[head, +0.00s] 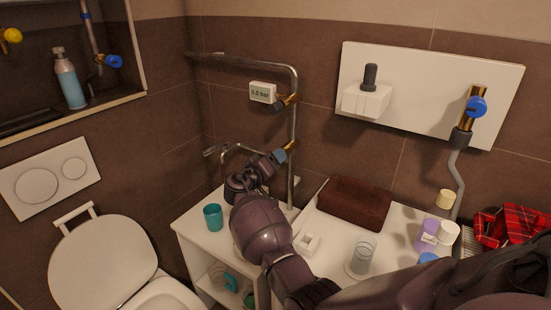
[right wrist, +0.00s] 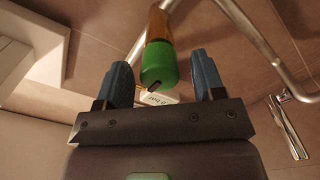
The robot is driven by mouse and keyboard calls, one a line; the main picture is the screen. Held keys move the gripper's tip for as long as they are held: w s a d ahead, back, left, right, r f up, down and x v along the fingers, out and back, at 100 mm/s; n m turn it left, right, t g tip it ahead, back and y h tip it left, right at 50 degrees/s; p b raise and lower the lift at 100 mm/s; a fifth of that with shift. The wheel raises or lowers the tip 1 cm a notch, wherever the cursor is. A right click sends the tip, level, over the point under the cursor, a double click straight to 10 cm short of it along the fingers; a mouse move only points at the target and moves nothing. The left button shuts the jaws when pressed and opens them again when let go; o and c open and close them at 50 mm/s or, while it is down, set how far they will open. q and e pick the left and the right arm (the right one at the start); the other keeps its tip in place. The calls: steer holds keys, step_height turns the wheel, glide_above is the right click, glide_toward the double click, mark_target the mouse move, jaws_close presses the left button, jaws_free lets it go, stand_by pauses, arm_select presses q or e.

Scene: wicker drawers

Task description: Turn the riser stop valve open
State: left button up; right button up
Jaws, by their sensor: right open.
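The riser pipe (head: 293,120) runs down the wall and carries a brass valve body (head: 290,146), partly behind my gripper in the head view. In the right wrist view, a green handle (right wrist: 158,64) on a brass stem (right wrist: 159,24) lies between my two blue fingertips, with gaps on both sides. My right gripper (head: 277,157) is open at the valve, and it also shows in the right wrist view (right wrist: 162,80). Its fingers hide the handle in the head view. A display (head: 262,92) higher on the riser reads 0.0 bar. My left gripper is out of view.
Another brass fitting with a dark knob (head: 278,106) sits beside the display. Blue-handled valves are in the niche (head: 113,61) and on the white panel (head: 477,107).

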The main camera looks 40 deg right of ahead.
steer(key=shift+x, duration=0.75)
steer(key=shift+c, duration=0.2)
steer(key=c, duration=0.9)
